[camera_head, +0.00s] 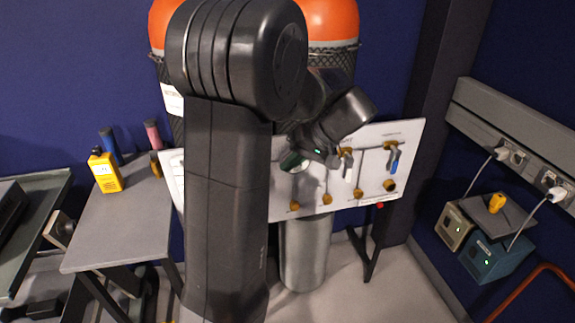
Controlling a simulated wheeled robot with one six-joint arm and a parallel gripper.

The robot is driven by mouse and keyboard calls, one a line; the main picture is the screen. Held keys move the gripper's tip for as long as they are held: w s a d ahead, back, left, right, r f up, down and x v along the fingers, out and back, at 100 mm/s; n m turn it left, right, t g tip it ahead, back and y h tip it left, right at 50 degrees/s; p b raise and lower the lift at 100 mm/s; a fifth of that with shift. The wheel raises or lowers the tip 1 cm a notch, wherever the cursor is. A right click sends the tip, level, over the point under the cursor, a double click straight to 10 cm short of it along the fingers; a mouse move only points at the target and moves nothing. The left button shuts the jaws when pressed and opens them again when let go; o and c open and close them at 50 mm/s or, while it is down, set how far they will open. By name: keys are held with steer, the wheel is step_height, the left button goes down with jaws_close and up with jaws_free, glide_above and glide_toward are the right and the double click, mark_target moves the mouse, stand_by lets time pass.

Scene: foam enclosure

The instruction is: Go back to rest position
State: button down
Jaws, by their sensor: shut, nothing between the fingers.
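My dark grey arm rises large through the middle of the head view and bends over at the top. Its wrist comes down on the right side, with a small green light on it. My gripper (296,161) is at the end of the wrist, in front of the white panel (345,190) as seen here. It is shut and empty. The fingers are small and partly hidden, and I cannot tell whether they touch the panel.
The panel carries brass-coloured fittings, a white handle (348,172) and a blue handle (395,158). Orange-topped cylinders (330,20) stand behind. A grey side table (125,225) at left holds a yellow device (105,172). Boxes (497,255) and plugged cables are at right. Floor shows at lower right.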

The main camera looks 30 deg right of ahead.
steer(key=shift+f, duration=0.1)
stand_by(0.3)
steer(key=x, duration=0.8)
step_height(320, 180, up, 8)
steer(key=d+g+h+p, duration=0.1)
steer(key=h+p, duration=0.3)
steer(key=p, duration=0.5)
steer(key=shift+d+r+n, duration=0.25)
steer(key=shift+d+n, duration=0.15)
steer(key=shift+d, duration=0.15)
steer(key=shift+w+f, duration=0.1)
